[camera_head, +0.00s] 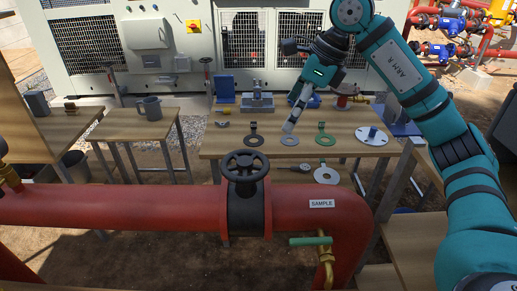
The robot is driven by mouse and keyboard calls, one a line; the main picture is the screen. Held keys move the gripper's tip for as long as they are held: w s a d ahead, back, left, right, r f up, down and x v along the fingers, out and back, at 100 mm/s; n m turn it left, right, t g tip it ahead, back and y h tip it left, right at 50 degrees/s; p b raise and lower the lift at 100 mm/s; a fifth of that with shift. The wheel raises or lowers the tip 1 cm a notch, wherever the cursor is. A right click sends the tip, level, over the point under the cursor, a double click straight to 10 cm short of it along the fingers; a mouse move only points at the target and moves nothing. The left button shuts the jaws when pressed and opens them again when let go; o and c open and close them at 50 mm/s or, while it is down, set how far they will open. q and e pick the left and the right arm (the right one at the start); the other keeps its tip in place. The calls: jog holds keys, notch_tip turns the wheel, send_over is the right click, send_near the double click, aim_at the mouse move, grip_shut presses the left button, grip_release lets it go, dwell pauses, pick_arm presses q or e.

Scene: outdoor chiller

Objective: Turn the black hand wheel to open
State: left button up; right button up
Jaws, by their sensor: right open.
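The black hand wheel (246,167) sits on top of a black valve body (247,208) in the red pipe, at the middle of the head view. My right gripper (290,129) reaches in from the upper right with its fingers pointing down. It is open, beyond and to the right of the wheel in the picture, over the wooden table and apart from the wheel. No object shows between its fingers. My left gripper is not in view.
A red pipe (120,207) crosses the front and bends down at right, with a green-handled brass tap (326,258). Behind it, a wooden table (222,146) holds several flanges and tools. A smaller table (120,125) with a grey mug (152,108) stands left.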

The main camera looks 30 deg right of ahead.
aim_at(261, 166)
jog(key=p+x, duration=0.2)
jog(key=x, duration=0.6)
jog(key=p+x, duration=0.3)
jog(key=x, duration=0.5)
jog(key=shift+a, duration=0.25)
jog(key=shift+w+a+f, duration=0.1)
jog(key=shift+f, duration=0.45)
